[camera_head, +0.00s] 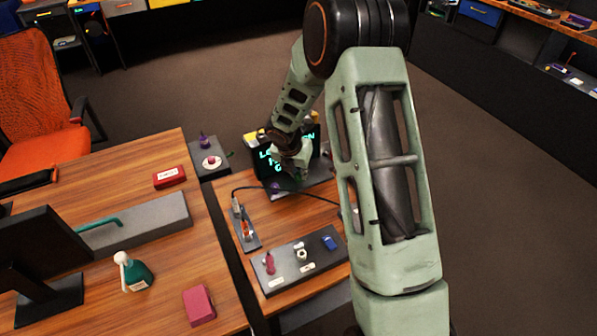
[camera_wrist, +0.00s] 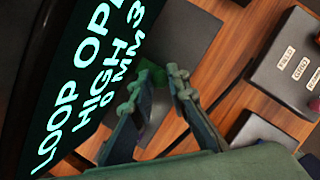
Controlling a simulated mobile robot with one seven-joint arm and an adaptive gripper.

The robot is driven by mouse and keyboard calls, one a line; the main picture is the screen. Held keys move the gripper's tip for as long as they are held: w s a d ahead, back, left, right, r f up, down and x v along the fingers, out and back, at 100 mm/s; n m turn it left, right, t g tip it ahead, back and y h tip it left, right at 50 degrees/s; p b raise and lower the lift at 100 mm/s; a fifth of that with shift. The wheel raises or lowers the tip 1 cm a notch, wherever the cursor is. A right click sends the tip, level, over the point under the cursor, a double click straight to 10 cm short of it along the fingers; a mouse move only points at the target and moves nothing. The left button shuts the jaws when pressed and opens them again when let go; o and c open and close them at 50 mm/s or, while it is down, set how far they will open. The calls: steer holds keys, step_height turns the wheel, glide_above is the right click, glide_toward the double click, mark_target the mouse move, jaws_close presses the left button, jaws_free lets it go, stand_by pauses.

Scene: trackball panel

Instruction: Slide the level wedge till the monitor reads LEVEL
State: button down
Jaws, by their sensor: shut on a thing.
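The monitor (camera_head: 264,167) is a dark screen with cyan text, standing at the far end of the small wooden bench. In the wrist view its screen (camera_wrist: 90,85) fills the left side and reads LOOP OPEN, HIGH and a figure in MM, partly cut off. My gripper (camera_head: 297,168) is low in front of the screen; its fingers (camera_wrist: 155,84) point down at a dark grey plate (camera_wrist: 185,45). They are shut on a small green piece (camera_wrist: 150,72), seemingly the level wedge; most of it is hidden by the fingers.
A grey panel (camera_head: 285,280) with red, white and blue parts lies on the near bench. A dark pad (camera_head: 210,170) holds a red ball on a white disc. The wooden desk (camera_head: 150,240) is further left.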

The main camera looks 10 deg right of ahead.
steer(key=shift+d, duration=0.1)
steer(key=shift+w+d+r+p, duration=0.1)
steer(key=shift+d+r+p, duration=0.05)
steer(key=shift+d+p, duration=0.15)
steer(key=shift+w+d+p, duration=0.25)
steer(key=shift+d+p, duration=0.3)
steer(key=shift+d, duration=0.6)
steer(key=c, duration=1.8)
jaws_free()
steer(key=shift+c, duration=0.2)
steer(key=v, duration=1.2)
steer(key=shift+s+f, duration=0.15)
steer(key=shift+f, duration=0.05)
